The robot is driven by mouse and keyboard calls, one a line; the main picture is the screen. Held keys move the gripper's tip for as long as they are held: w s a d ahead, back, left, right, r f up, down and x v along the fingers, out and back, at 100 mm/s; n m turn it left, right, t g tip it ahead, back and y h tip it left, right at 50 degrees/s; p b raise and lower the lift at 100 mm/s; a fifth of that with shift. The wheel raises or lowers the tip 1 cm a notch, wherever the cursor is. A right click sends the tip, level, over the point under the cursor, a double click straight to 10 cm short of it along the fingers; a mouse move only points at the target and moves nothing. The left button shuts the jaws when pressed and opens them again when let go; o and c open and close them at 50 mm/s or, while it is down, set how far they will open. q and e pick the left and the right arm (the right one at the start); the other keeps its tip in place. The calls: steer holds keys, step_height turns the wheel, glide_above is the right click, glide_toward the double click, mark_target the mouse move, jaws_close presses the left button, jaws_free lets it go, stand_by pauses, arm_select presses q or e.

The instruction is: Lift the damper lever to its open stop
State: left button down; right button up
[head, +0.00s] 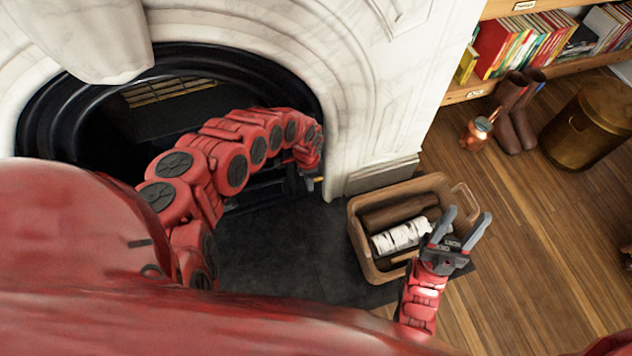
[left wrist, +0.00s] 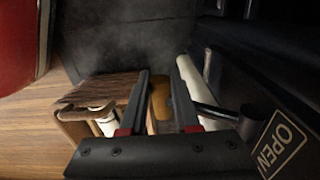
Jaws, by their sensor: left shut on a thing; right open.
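My left gripper (head: 311,183) is at the right side of the black fireplace opening, partly hidden by its own wrist. In the left wrist view, my left gripper (left wrist: 160,82) has its fingers on either side of the damper lever's brass-coloured handle (left wrist: 161,100) and is shut on it. A dark rod (left wrist: 215,110) runs to the right towards a black mount. An OPEN label (left wrist: 281,144) sits on the black surface at the lower right. A small yellowish tip shows beside the gripper in the head view. My right gripper (head: 464,226) is open and empty above the basket's right side.
A wooden basket (head: 357,237) with logs and a white roll stands on the dark hearth (head: 275,250). The white marble surround (head: 365,110) rises beside the opening. A copper jug (head: 474,135), brown boots (head: 515,115) and a brass bin (head: 585,125) stand at the right, below bookshelves.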

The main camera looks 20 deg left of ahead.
arm_select(q)
steer(key=shift+s+d, duration=0.1)
steer(key=shift+s, duration=0.05)
steer(key=shift+s+d+r+p, duration=0.1)
steer(key=shift+r+p, duration=0.45)
steer(key=shift+p, duration=0.1)
steer(key=shift+s+d+r+p, duration=0.1)
steer(key=shift+r+p, duration=0.4)
steer(key=shift+p, duration=0.1)
steer(key=shift+s, duration=0.1)
steer(key=shift+s+d+r+p, duration=0.1)
steer(key=shift+s+r+p, duration=0.05)
steer(key=shift+r+p, duration=0.5)
steer(key=shift+s+d+r+p, duration=0.1)
steer(key=shift+r+p, duration=0.4)
steer(key=shift+p, duration=0.1)
steer(key=shift+r, duration=0.1)
